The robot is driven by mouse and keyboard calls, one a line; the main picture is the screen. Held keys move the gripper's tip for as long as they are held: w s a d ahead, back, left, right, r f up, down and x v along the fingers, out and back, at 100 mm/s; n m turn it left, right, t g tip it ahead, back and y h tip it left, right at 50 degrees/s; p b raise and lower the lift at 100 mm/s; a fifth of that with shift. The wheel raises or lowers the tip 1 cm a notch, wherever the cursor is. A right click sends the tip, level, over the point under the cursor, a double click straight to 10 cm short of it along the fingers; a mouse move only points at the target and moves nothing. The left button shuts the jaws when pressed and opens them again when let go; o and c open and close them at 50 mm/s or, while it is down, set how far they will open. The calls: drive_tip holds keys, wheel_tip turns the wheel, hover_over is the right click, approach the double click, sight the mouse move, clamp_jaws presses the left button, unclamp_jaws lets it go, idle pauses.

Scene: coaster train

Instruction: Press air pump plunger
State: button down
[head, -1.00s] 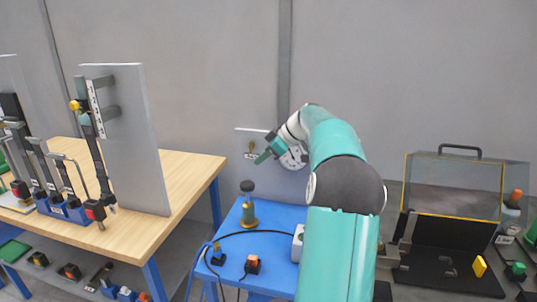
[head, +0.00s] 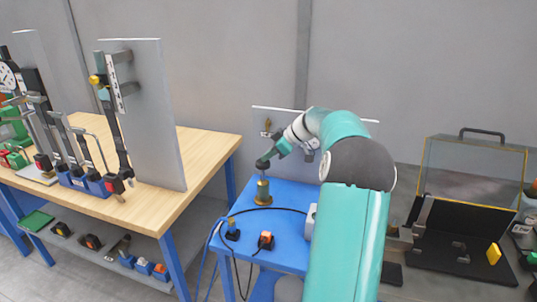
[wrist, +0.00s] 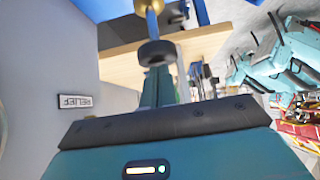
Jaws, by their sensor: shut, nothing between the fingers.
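The air pump is a small brass cylinder (head: 263,192) standing upright on the blue table, with a black round plunger knob (head: 262,165) on top. The shut fingers also show in the wrist view (wrist: 157,76). They overlap the knob there; I cannot tell whether they press it.
A grey panel (head: 345,125) stands behind the pump, and a RELIEF label (wrist: 74,101) shows in the wrist view. A wooden bench (head: 200,150) is left; a clear-lidded case (head: 475,170) is right.

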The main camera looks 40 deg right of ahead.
wheel_tip(320, 180, down, 6)
drive_tip(key=shift+r, duration=0.15)
drive_tip(key=shift+a, duration=0.1)
